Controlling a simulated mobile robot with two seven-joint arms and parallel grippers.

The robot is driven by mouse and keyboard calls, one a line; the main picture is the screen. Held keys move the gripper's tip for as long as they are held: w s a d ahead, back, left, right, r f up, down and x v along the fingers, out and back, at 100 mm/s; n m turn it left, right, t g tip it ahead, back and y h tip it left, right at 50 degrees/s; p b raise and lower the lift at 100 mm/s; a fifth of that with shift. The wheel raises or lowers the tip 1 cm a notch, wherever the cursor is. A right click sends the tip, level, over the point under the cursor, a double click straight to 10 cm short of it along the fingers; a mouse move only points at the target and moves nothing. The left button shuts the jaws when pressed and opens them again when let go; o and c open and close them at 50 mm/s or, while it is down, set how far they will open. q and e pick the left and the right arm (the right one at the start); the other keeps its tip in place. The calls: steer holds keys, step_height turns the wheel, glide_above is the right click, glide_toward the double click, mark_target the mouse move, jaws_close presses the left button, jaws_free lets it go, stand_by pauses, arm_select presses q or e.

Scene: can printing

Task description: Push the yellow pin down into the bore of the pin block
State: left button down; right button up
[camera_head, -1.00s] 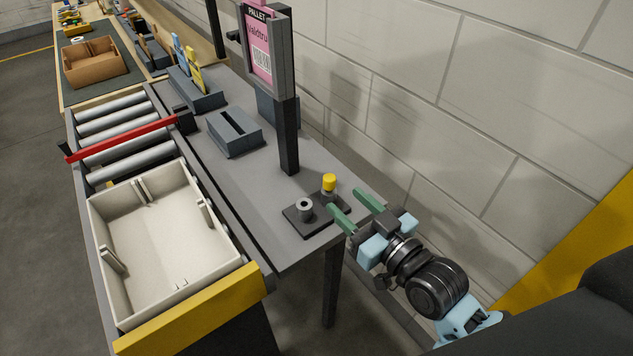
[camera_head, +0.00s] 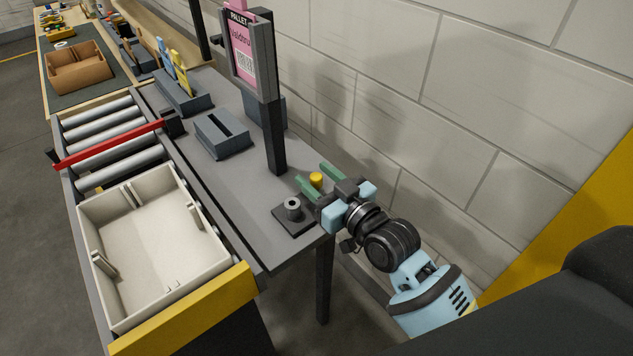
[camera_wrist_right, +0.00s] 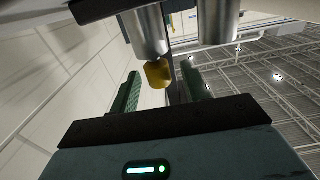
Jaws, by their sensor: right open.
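The yellow pin (camera_head: 316,180) stands at the right end of the table, and it also shows in the right wrist view (camera_wrist_right: 158,74) at the end of a metal cylinder (camera_wrist_right: 146,32). My right gripper (camera_head: 311,173) is open, with its green fingers on either side of the pin; the wrist view shows gaps between the pin and both fingers (camera_wrist_right: 160,82). The dark base of the pin block (camera_head: 291,225) bears a grey hollow cylinder (camera_head: 293,211) left of the gripper. The part under the pin is hidden by the gripper in the head view. My left gripper is out of view.
A dark post with a pink pallet sign (camera_head: 240,48) stands close behind the gripper. A grey slotted block (camera_head: 222,136) is farther back. A white tray (camera_head: 157,255) sits on the left. The block wall runs along the right.

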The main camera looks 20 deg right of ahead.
mark_target(316, 176)
steer(key=shift+w+a, duration=0.15)
steer(key=shift+w, duration=0.15)
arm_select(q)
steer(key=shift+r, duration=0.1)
arm_select(e)
jaws_close()
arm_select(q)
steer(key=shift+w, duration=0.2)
